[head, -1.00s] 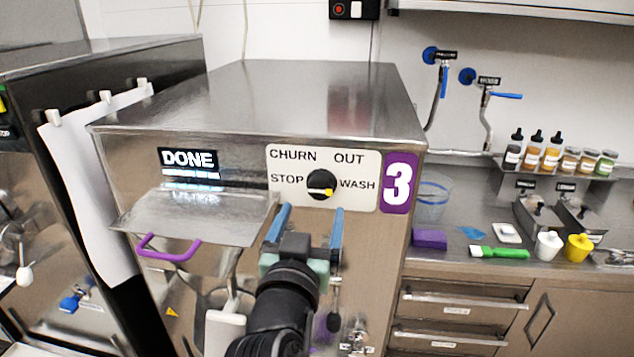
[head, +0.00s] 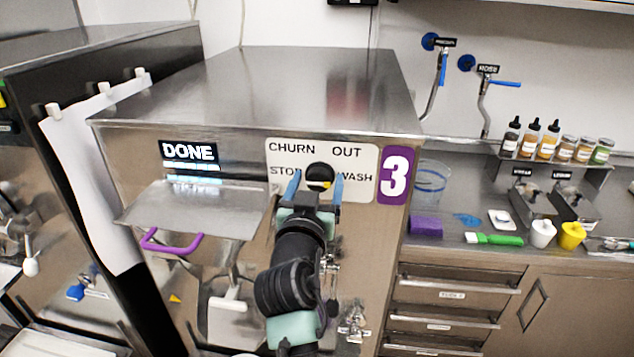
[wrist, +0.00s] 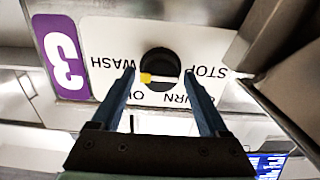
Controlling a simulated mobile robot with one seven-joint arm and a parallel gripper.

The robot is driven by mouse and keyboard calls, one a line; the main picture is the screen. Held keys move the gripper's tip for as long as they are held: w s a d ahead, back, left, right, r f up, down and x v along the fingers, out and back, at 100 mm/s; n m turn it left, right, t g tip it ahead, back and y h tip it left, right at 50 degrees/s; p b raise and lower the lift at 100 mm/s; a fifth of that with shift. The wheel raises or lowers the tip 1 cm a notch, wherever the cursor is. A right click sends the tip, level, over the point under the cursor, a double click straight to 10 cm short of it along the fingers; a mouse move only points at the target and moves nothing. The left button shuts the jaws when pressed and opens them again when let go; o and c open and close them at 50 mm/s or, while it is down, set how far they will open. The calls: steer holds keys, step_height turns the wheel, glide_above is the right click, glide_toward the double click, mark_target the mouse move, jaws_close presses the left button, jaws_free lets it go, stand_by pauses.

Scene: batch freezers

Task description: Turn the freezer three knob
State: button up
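The freezer three knob (head: 320,174) is black and round with a yellow mark, on a white label plate (head: 368,158) reading CHURN, OUT, STOP and WASH. The yellow mark is on the WASH side. My gripper (head: 316,186) is open, its blue fingers pointing at the plate. In the wrist view, which shows the label upside down, the knob (wrist: 160,62) lies between the two fingertips of my gripper (wrist: 159,75), with a gap at each side. I cannot tell how far the tips reach along the knob. The left finger partly covers STOP in the head view.
A purple 3 sign (head: 396,175) is right of the plate. A lit DONE display (head: 189,152) and a steel lid with a purple handle (head: 172,243) are at left. A counter with bottles (head: 531,138) and a green brush (head: 497,240) stands to the right.

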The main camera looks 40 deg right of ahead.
steer(key=c, duration=1.1)
